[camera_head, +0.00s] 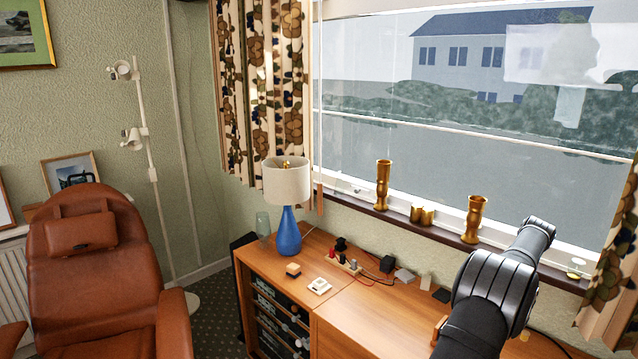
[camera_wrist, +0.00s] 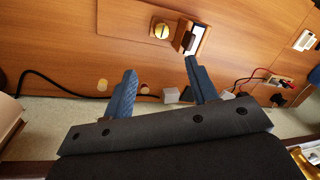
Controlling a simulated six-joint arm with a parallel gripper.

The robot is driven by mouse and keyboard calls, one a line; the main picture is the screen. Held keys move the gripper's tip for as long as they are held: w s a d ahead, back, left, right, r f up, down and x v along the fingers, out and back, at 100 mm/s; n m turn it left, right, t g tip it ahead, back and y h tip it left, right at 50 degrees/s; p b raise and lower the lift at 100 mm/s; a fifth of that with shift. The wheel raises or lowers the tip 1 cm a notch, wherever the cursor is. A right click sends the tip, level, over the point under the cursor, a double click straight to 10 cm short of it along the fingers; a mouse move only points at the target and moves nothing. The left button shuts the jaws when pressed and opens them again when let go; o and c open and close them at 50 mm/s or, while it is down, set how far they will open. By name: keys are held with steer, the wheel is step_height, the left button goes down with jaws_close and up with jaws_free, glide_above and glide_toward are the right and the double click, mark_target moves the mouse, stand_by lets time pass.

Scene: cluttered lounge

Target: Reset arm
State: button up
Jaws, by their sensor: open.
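My arm (camera_head: 497,290) reaches over the right part of the wooden cabinet (camera_head: 283,327) in the head view. Its fingers cannot be made out there. In the wrist view my gripper (camera_wrist: 160,66) shows two blue fingers spread well apart. The gripper is open and nothing is held between the fingers. The wooden top (camera_wrist: 70,50) lies beyond the fingertips.
A blue lamp (camera_head: 288,232) stands on the cabinet's left. A power strip (camera_head: 342,262), a white gadget (camera_head: 318,286) and black adapter (camera_head: 387,264) lie nearby. Brass vases (camera_head: 383,185) (camera_head: 474,220) stand on the windowsill. A brown leather chair (camera_head: 85,265) is at left.

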steer(key=m, duration=0.4)
steer(key=a+m+h, duration=0.1)
steer(key=m, duration=0.3)
steer(key=a+m, duration=0.1)
steer(key=m, duration=0.4)
steer(key=shift+w+a+r+g, duration=0.2)
steer(key=shift+w+r+g, duration=0.1)
steer(key=shift+w, duration=0.1)
